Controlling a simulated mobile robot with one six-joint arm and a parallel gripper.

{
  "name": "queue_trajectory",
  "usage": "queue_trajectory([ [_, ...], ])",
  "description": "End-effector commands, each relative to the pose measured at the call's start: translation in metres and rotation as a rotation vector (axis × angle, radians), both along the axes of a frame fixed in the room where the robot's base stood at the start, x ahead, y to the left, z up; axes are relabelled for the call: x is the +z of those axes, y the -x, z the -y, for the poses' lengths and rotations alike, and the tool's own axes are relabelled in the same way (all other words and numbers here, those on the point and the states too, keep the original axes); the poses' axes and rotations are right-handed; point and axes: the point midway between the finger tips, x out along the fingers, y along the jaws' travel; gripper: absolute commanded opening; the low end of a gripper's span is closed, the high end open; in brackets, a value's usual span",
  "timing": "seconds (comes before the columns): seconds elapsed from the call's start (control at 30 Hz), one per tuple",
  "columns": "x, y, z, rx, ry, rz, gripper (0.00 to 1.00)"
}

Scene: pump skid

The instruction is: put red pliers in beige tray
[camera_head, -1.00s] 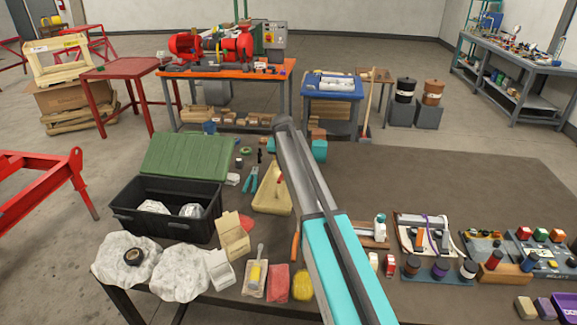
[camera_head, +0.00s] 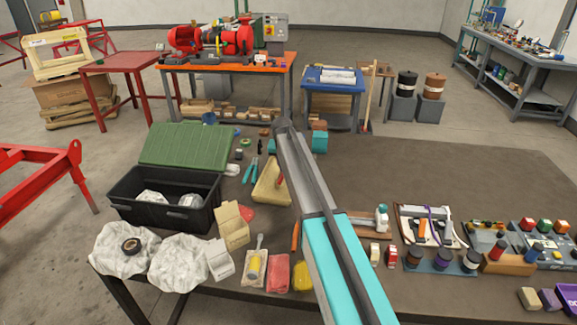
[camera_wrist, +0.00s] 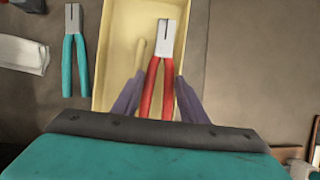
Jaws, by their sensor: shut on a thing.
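The red pliers (camera_wrist: 165,40) have a grey metal head and red handles. In the wrist view my gripper (camera_wrist: 158,96) is shut on their handles, with one dark finger on each side. The pliers are over the beige tray (camera_wrist: 114,25), head pointing to its far end. I cannot tell whether they touch the tray floor. A light wooden handle (camera_wrist: 137,58) lies in the tray left of the pliers. In the head view the beige tray (camera_head: 266,194) is partly behind my arm, and my gripper is hidden there.
Teal-handled pliers (camera_wrist: 74,60) lie left of the tray. A black crate (camera_head: 165,205) with a green lid (camera_head: 184,147) stands further left. Boxes, bags and a brush (camera_head: 256,262) crowd the front edge.

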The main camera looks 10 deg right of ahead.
Motion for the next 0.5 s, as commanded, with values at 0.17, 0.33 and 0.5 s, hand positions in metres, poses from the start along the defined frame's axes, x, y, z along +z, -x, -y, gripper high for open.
queue_trajectory([
  [0.17, -0.0060, -0.0001, 0.0006, -0.001, 0.000, 0.001, 0.21],
  [0.33, -0.0069, 0.0000, 0.0009, -0.001, 0.001, 0.000, 0.21],
  [0.5, -0.0072, 0.0002, 0.0012, -0.001, 0.000, -0.001, 0.21],
])
